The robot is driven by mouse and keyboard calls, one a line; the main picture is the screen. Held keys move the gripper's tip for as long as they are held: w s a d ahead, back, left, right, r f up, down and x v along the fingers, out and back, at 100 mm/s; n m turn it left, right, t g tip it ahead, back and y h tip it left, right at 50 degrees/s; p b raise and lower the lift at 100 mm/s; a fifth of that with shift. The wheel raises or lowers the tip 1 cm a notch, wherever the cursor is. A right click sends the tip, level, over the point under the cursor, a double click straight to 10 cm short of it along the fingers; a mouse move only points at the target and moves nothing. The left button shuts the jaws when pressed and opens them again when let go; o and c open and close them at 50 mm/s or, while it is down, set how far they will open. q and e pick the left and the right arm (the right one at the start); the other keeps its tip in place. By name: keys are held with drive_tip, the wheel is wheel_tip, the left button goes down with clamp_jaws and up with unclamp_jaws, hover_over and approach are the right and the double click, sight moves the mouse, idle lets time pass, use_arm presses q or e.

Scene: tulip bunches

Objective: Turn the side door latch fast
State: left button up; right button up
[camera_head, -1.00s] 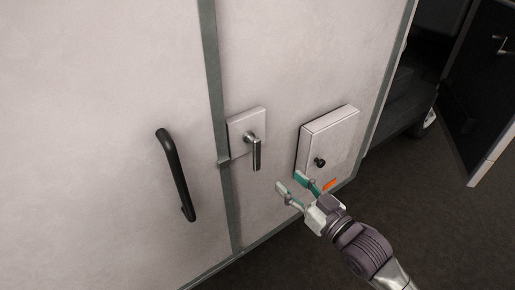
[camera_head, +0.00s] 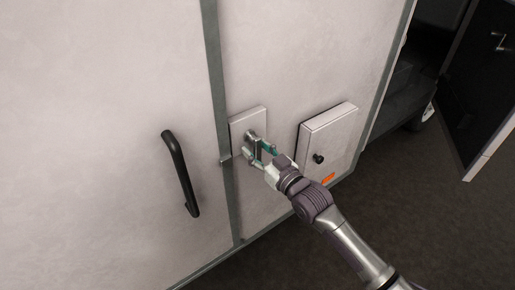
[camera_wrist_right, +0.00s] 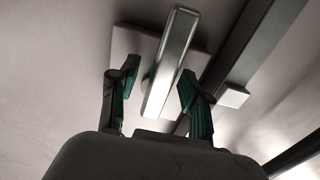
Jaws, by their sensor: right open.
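The latch handle (camera_wrist_right: 170,65) is a metal lever on a pale square plate (camera_head: 240,122), beside the grey door seam. In the head view the lever hangs down and is mostly hidden by my right gripper (camera_head: 263,150). My right gripper is open at the lever. In the right wrist view the lever lies between the two green-padded fingers of my right gripper (camera_wrist_right: 155,95), with visible gaps on both sides. My left gripper is in neither view.
A black grab handle (camera_head: 180,172) is on the door panel to the left. A pale box (camera_head: 333,132) with a black knob (camera_head: 318,158) sticks out of the wall to the right of my gripper. A dark open door (camera_head: 490,85) stands at the far right.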

clamp_jaws()
idle(0.5)
